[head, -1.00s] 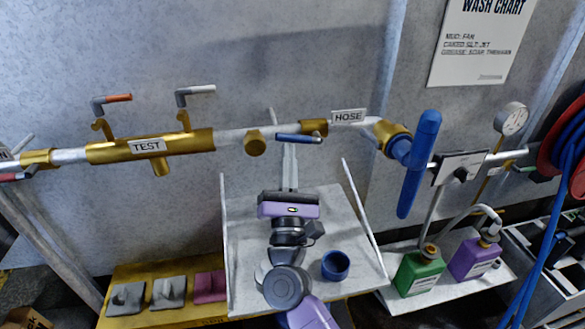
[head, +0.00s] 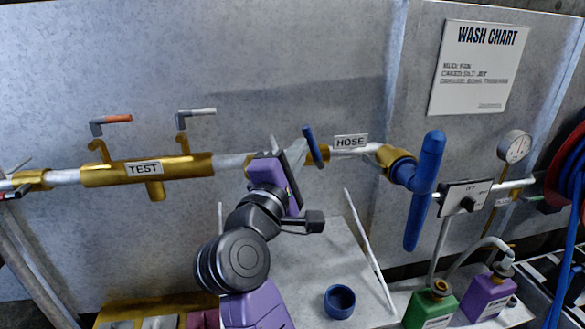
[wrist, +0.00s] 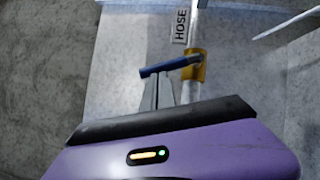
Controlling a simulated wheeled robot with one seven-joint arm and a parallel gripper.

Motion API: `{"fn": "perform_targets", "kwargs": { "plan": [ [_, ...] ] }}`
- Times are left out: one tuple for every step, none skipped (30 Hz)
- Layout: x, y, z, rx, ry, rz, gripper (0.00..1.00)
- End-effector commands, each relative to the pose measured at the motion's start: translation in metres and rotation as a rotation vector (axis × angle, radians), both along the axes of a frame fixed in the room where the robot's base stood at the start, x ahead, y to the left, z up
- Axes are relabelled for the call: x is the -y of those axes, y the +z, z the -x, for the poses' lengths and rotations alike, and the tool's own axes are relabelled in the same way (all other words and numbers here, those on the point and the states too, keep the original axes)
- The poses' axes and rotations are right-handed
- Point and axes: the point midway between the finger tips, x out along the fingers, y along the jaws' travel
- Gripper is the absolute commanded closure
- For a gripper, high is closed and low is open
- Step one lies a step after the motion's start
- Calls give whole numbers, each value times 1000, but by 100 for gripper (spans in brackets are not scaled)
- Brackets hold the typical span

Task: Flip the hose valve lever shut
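The hose valve lever (head: 313,146) is a blue handle on the brass valve (wrist: 195,66) beside the HOSE label (head: 350,141). It stands steeply across the pipe in the head view, slightly tilted. The lever also shows in the wrist view (wrist: 164,68), lying crosswise to the pipe. My gripper (head: 298,150) is just left of the lever, its fingertips at or very near the handle; contact is hard to tell. In the wrist view the fingers (wrist: 158,84) are close together with nothing visible between them. The gripper hides part of the pipe and valve in the head view.
The TEST pipe section (head: 145,168) with two small levers is to the left. A large blue handle (head: 424,190) hangs to the right. Below are a tray with a blue cup (head: 339,301) and green (head: 430,305) and purple (head: 487,296) bottles.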

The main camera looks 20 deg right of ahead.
Motion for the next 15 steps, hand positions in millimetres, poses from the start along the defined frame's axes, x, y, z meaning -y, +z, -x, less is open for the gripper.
{"fn": "perform_targets", "kwargs": {
  "plan": [
    [3, 1, 1, 12, -1, -46, 100],
    [4, 2, 1, 17, -1, -69, 100],
    [6, 3, 1, 23, -2, -101, 100],
    [7, 4, 2, 27, -1, -124, 100],
    [8, 5, 2, 31, -1, -144, 100],
    [10, 7, 2, 36, -1, -173, 100],
    [11, 7, 2, 40, -2, -192, 100],
    [12, 8, 3, 44, -2, -210, 100],
    [14, 10, 3, 48, -1, -233, 100],
    [15, 10, 3, 51, -2, -249, 100],
    [16, 10, 3, 54, -3, -264, 100],
    [17, 11, 3, 57, -3, -281, 100],
    [18, 12, 4, 59, -3, -293, 100],
    [18, 12, 4, 61, -2, -304, 100],
    [19, 13, 4, 63, -2, -317, 100]
  ]
}}
